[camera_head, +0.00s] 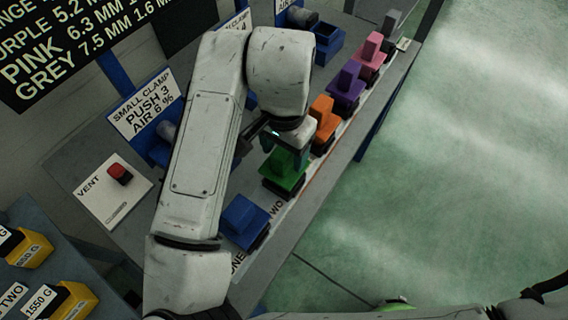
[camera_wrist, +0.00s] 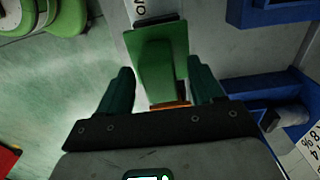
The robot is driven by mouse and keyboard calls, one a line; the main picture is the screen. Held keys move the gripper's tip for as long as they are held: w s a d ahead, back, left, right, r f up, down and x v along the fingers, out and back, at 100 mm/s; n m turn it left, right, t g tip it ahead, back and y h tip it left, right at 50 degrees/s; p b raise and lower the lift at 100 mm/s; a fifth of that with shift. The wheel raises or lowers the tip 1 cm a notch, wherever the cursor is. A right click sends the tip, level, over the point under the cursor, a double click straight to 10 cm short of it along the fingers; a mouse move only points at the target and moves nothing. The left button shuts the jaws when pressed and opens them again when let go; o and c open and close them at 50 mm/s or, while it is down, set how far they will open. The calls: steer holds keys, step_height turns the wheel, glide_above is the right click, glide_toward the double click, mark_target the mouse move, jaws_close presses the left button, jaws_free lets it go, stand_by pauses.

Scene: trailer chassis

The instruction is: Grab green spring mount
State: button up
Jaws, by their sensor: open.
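The green spring mount (camera_head: 286,174) stands on the grey bench, between a blue mount (camera_head: 243,219) and an orange mount (camera_head: 323,121). My gripper (camera_head: 290,158) is over it, seen partly behind my arm. In the wrist view the green mount (camera_wrist: 158,60) lies ahead of and between the two dark green fingers of my gripper (camera_wrist: 162,82). The fingers are apart, with a gap on each side of the mount's narrower part. I cannot tell how far the fingertips reach down beside it.
Purple (camera_head: 346,88), pink (camera_head: 371,50) and grey (camera_head: 390,28) mounts continue the row. A small clamp sign (camera_head: 145,103) and blue fixtures stand behind the row. A vent panel with a red button (camera_head: 119,173) is at left. The green floor at right is open.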

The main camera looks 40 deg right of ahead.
steer(key=shift+f, duration=0.25)
steer(key=shift+c, duration=0.4)
jaws_close()
stand_by(0.4)
